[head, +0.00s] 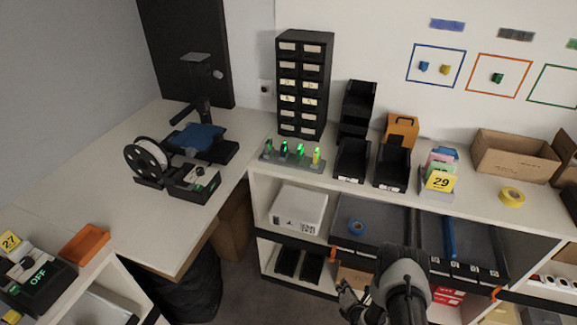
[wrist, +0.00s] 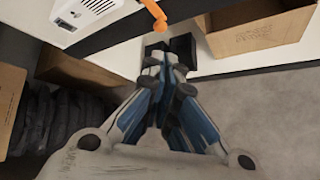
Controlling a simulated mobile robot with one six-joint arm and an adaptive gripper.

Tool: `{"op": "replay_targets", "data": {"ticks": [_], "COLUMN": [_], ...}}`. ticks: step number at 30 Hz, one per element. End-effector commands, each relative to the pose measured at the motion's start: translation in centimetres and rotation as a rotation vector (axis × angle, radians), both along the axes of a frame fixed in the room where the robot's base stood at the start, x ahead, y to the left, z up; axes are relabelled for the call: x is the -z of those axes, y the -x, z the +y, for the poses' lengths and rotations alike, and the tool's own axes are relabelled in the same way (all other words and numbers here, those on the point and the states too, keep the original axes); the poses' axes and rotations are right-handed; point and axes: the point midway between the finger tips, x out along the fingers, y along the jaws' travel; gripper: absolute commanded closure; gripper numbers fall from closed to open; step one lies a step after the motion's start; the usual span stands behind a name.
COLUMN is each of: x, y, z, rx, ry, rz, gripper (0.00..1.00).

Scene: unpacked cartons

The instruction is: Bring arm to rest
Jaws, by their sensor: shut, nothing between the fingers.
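My arm (head: 402,285) rises at the bottom centre right of the head view, in front of the shelf unit. My gripper (head: 345,290) is at its left side, over the floor in front of the lower shelves. In the wrist view my gripper (wrist: 165,62) has its blue and grey fingers together at the tips, with nothing seen between them. The fingers point toward the lower shelf with black bins (wrist: 183,46). Whether the tips touch anything is hard to tell, but they look apart from the shelf.
The shelf unit (head: 262,215) stands close ahead, with a white box (head: 298,208) and dark trays (head: 375,228). A cardboard box (wrist: 262,30) sits on the lower shelf. A desk (head: 120,195) with a 3D printer (head: 200,140) is at left. Grey floor (head: 238,285) lies between.

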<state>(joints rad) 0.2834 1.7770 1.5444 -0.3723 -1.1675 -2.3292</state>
Motion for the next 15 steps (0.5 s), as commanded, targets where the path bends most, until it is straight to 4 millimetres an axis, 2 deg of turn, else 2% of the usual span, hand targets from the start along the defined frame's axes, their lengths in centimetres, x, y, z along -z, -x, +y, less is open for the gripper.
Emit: {"op": "replay_targets", "data": {"ticks": [1,5,8,11,12,15], "x": [-1.2,-4.4,-7.8,-12.4,-14.5,-19.8], "y": [-1.2,-3.8,-6.1,-8.4,-9.2,-10.5], "z": [-0.3,-1.1,-1.7,-2.3,-2.5,-2.8], "rx": [0.016,0.069,0.127,0.207,0.244,0.345], "ry": [-0.014,-0.067,-0.120,-0.191,-0.222,-0.304], "rz": [0.007,0.041,0.071,0.110,0.126,0.165], "gripper": [1.00,1.00,1.00,1.00,1.00,1.00]}}
